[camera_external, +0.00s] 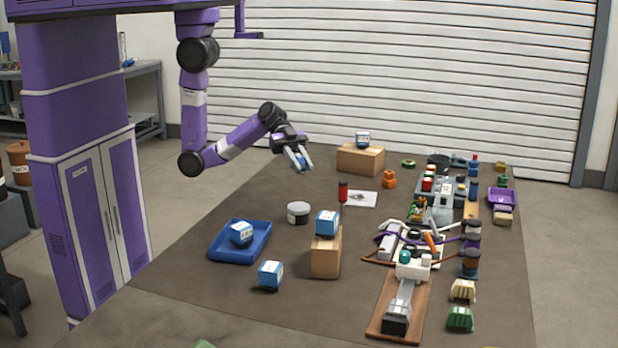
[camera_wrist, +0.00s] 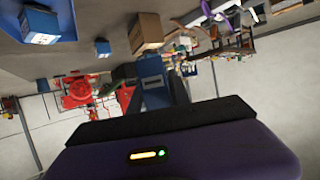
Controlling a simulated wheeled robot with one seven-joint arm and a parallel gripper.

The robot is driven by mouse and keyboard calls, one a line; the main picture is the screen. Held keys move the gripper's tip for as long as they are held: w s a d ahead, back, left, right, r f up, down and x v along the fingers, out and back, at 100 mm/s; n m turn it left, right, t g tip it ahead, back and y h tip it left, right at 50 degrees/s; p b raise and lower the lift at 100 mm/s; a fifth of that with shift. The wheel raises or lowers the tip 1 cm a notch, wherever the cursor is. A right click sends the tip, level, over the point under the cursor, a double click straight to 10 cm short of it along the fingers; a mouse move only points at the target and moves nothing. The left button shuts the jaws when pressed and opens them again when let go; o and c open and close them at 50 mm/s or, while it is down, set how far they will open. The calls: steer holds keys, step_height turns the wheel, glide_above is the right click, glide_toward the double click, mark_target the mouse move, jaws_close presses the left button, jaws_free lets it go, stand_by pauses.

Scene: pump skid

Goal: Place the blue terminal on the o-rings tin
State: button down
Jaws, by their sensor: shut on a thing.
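My gripper (camera_external: 302,162) is raised above the far left part of the table, its fingers pointing down. It is shut on a small blue piece, which I take for the blue terminal (camera_external: 300,161). The blue terminal (camera_wrist: 152,79) also shows in the wrist view, partly hidden by my gripper. A white round tin with a dark band (camera_external: 298,213) stands on the table, nearer the camera and apart from the gripper. It may be the o-rings tin; its label is too small to read.
Blue-and-white cubes sit in a blue tray (camera_external: 222,256), on the table (camera_external: 270,275), and on two cardboard boxes (camera_external: 326,259) (camera_external: 360,160). A red-capped bottle (camera_external: 343,193) stands beside a white card (camera_external: 363,199). Pump parts crowd the right side. Bare table surrounds the round tin.

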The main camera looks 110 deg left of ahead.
mark_target(302, 209)
step_height(302, 209, down, 12)
steer(key=shift+r, duration=0.2)
stand_by(0.4)
steer(key=shift+f+b, duration=0.15)
steer(key=shift+b, duration=0.15)
steer(key=c, duration=1.2)
jaws_free()
steer(key=shift+r, duration=0.25)
steer(key=b+v, duration=0.1)
steer(key=v, duration=1.1)
